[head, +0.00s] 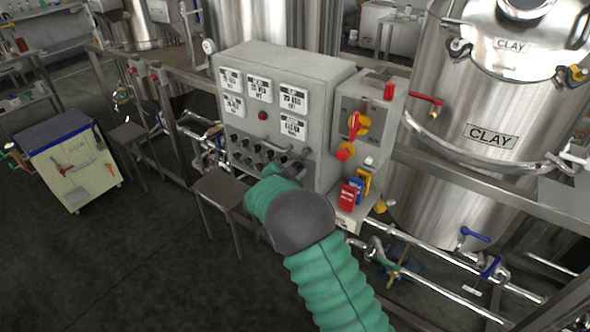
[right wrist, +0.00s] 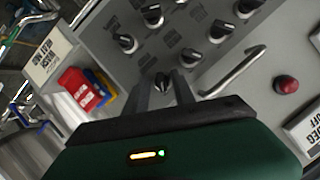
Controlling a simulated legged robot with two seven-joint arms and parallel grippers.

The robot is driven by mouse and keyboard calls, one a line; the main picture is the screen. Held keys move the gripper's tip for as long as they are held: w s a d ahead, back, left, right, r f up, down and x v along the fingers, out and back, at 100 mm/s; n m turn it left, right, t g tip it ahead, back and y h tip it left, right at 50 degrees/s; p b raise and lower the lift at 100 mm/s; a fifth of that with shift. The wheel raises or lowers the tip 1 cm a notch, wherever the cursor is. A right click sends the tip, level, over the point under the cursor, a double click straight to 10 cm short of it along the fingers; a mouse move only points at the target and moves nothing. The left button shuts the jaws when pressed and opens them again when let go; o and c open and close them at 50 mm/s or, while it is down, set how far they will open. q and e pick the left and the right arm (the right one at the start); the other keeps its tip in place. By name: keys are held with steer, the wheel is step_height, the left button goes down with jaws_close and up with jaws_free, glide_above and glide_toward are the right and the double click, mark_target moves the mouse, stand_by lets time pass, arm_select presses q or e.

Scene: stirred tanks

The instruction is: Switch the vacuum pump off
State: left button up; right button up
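The grey control box (head: 330,150) stands in the middle of the head view, with rows of black selector knobs (head: 250,152) low on its front. Which knob belongs to the vacuum pump cannot be read. My right arm reaches up to the lower right of these rows, and its gripper (head: 287,168) is at the panel, partly hidden by my own wrist. In the right wrist view, the two dark fingers (right wrist: 162,88) stand apart on either side of one black knob (right wrist: 162,82) with a white mark. The gripper looks open; contact is not clear. My left gripper is out of view.
A metal handle (right wrist: 232,74) and a red button (right wrist: 286,85) sit near the fingers. A stool (head: 218,187) stands below left. The CLAY tank (head: 440,110) is at right.

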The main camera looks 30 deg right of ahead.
steer(key=shift+s+d, duration=0.15)
steer(key=shift+d, duration=0.05)
steer(key=shift+w+a+r, duration=0.1)
steer(key=shift+w+a, duration=0.1)
steer(key=shift+a, duration=0.45)
jaws_close()
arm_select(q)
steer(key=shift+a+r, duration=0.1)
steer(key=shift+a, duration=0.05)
arm_select(e)
steer(key=shift+s+d, duration=0.1)
steer(key=shift+d, duration=0.1)
